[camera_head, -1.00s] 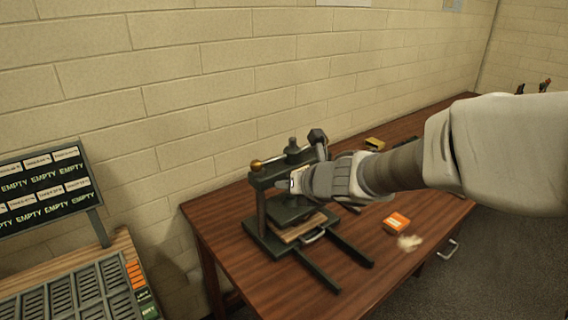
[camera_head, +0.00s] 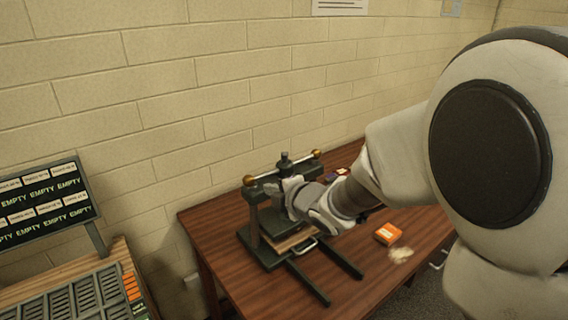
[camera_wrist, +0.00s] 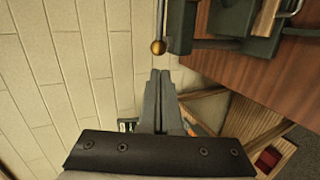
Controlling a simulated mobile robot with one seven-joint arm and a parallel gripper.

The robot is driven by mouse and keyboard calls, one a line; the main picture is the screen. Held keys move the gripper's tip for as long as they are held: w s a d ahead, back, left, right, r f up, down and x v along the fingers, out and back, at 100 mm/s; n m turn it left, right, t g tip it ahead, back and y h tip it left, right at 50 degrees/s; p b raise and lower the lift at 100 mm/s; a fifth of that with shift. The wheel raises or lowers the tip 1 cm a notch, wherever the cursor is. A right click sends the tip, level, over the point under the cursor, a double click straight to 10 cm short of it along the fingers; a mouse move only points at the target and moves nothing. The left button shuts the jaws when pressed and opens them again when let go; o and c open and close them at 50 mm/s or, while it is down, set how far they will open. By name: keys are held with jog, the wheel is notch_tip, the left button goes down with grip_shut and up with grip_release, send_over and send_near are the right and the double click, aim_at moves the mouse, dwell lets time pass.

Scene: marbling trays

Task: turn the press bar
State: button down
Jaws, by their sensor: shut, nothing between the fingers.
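The dark green press (camera_head: 262,252) stands on the wooden table. Its press bar (camera_head: 298,162) runs across the top of the central screw (camera_head: 284,160), with a brass ball at the left end (camera_head: 249,180) and another at the right end (camera_head: 316,153). My gripper (camera_head: 270,187) is in front of the upper press, below the bar, partly covering the frame. In the wrist view my gripper (camera_wrist: 160,74) is shut and empty. The bar's rod (camera_wrist: 161,20) and brass ball (camera_wrist: 158,47) appear just beyond the fingertips; contact cannot be told.
An orange box (camera_head: 388,233) and a pale crumpled piece (camera_head: 400,255) lie on the table (camera_head: 345,279) to the right of the press. A slotted rack (camera_head: 70,299) and a sign board (camera_head: 42,205) stand at left. My arm hides the table's right part.

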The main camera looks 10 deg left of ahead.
aim_at(248, 182)
jog(key=p+x, duration=0.2)
jog(key=x, duration=0.8)
jog(key=shift+w+a, duration=0.1)
jog(key=shift+w, duration=0.1)
jog(key=shift+f, duration=0.15)
jog(key=shift+w+a+f+b, duration=0.15)
jog(key=shift+a+b, duration=0.15)
jog(key=shift+b, duration=0.8)
jog(key=b, duration=0.2)
jog(key=a+m+t+h+b, duration=0.1)
jog(key=b, duration=0.1)
jog(key=shift+w+a, duration=0.2)
jog(key=shift+w, duration=0.15)
jog(key=w+a+b, duration=0.2)
jog(key=shift+a+b, duration=0.2)
jog(key=shift+b, duration=0.15)
jog(key=shift+w+a, duration=0.45)
jog(key=shift+a, duration=0.1)
jog(key=shift+r, duration=0.25)
jog(key=shift+d, duration=0.1)
